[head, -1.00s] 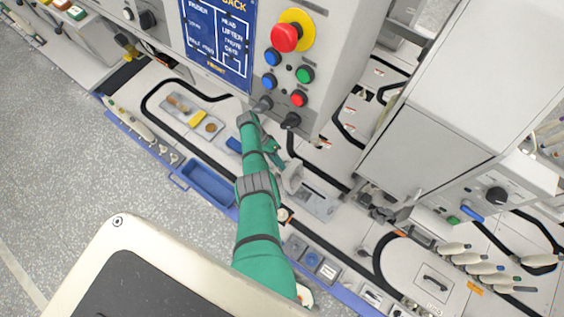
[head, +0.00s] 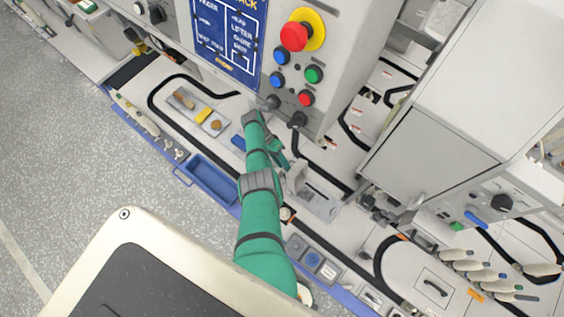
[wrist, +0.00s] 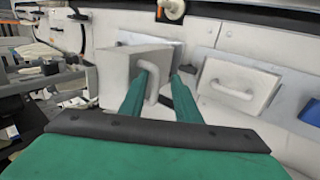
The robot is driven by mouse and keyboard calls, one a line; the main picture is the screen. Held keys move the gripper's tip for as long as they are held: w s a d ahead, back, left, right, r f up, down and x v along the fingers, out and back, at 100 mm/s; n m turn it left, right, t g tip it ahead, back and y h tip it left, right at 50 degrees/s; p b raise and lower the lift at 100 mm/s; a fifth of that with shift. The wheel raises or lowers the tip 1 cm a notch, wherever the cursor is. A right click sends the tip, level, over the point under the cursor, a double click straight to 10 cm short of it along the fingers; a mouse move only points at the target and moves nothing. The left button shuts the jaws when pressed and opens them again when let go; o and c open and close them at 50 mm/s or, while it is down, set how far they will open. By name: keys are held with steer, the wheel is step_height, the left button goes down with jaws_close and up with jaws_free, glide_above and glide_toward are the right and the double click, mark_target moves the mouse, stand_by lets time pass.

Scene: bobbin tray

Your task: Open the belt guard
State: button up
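The belt guard appears to be the pale box-like cover (wrist: 118,72) with a white loop handle (wrist: 154,84) in the wrist view. It stands out from the panel behind it. In the head view the pale raised cover (head: 296,177) is beside my gripper (head: 279,158), partly hidden by it. In the wrist view my gripper (wrist: 161,76) has its two green fingers apart, with the handle's bar between them. The left finger overlaps the handle loop, and a gap shows beside the right finger. Whether the left finger touches the bar is unclear.
A flat panel with another handle (wrist: 232,87) lies right of the cover. A control box with buttons (head: 313,74) stands just beyond my gripper. A grey cabinet (head: 425,140) rises to the right. A blue bin (head: 209,179) sits left of my arm.

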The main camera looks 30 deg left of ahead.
steer(key=shift+a+r, duration=0.1)
steer(key=v, duration=1)
steer(key=shift+a+r, duration=0.2)
steer(key=shift+r, duration=0.05)
stand_by(0.3)
